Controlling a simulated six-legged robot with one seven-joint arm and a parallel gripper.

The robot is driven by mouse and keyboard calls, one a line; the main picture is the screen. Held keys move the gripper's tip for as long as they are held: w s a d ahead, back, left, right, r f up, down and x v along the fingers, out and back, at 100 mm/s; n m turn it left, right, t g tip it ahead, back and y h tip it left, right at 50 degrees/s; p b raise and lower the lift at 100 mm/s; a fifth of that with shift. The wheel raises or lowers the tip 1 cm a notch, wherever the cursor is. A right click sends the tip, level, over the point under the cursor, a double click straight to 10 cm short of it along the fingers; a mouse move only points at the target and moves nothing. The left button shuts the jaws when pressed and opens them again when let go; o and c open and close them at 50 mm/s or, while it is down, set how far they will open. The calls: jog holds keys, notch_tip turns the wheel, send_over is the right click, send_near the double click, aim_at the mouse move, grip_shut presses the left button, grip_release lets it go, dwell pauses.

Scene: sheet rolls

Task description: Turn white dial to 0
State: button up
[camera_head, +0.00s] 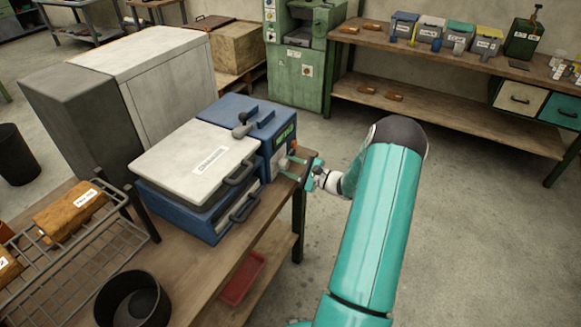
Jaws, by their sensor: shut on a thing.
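A blue machine (232,112) with a pale lid (195,160) stands on the wooden bench. Its narrow control panel faces right, with a green display (285,134). The white dial (282,164) shows only as a small pale shape low on this panel, and its number markings are too small to read. My gripper (289,166) reaches in from the right at the panel. Its fingertips are shut at the dial and partly cover it. My teal arm comes from the lower right.
A dark handle (240,176) juts from the lid, and another (245,208) from the drawer below. A small orange part (294,147) sits just above my gripper. A wire rack (75,260) and black pot (133,302) stand front left. Floor to the right is clear.

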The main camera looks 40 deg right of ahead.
jog(key=n, duration=0.5)
jog(key=shift+n, duration=0.3)
jog(key=n, duration=0.5)
jog(key=shift+n, duration=0.3)
jog(key=o, duration=1)
jog(key=v, duration=1.3)
jog(key=shift+s+d+r, duration=0.1)
jog(key=shift+s, duration=0.3)
jog(key=shift+s, duration=0.1)
